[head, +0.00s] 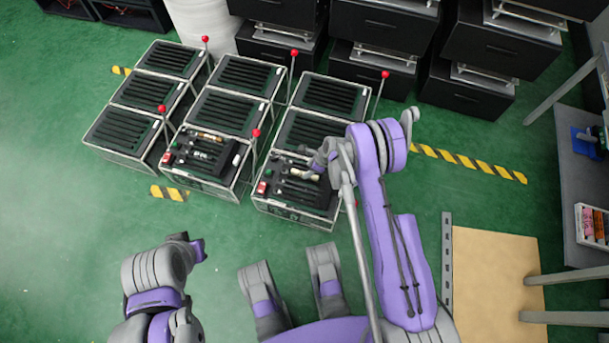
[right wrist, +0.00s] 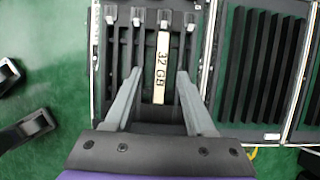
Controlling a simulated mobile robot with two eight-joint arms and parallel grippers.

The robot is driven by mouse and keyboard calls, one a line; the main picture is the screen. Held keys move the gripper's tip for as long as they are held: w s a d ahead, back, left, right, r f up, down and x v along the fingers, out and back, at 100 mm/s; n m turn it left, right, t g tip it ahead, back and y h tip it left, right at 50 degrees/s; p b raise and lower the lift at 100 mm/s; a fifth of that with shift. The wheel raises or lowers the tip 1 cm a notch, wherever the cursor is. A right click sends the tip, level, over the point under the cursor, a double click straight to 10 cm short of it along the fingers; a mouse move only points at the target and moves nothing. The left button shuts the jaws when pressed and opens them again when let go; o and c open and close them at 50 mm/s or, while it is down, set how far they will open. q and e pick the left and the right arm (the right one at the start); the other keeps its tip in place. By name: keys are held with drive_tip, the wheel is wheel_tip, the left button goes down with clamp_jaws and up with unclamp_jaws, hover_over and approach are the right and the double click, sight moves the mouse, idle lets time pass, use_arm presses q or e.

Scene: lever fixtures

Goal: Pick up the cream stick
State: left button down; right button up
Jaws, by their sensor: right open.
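The cream stick (right wrist: 161,62) is a long flat bar marked "32 GB", lying in a slot of a dark slotted fixture (right wrist: 124,45). In the head view the cream stick (head: 303,174) is a small pale bar on the front right fixture (head: 291,212), partly covered by my right gripper (head: 320,160). In the right wrist view my right gripper (right wrist: 160,72) is open, with one finger on each side of the stick and a gap on both sides. My left arm (head: 160,270) is low at the left, away from the fixtures; its fingers cannot be made out.
Several similar slotted fixtures (head: 222,108) with red-knobbed levers (head: 256,132) stand close together behind and to the left. Black cabinets (head: 468,91) line the back. A table (head: 572,185) is at the right. The green floor in front is free.

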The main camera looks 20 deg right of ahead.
drive_tip(key=shift+d+b+x, duration=0.15)
drive_tip(key=shift+b+x, duration=0.35)
drive_tip(key=shift+x, duration=1.05)
drive_tip(key=shift+d+b+x, duration=0.2)
drive_tip(key=shift+b+x, duration=0.3)
drive_tip(key=shift+x, duration=1)
drive_tip(key=shift+f, duration=0.1)
clamp_jaws()
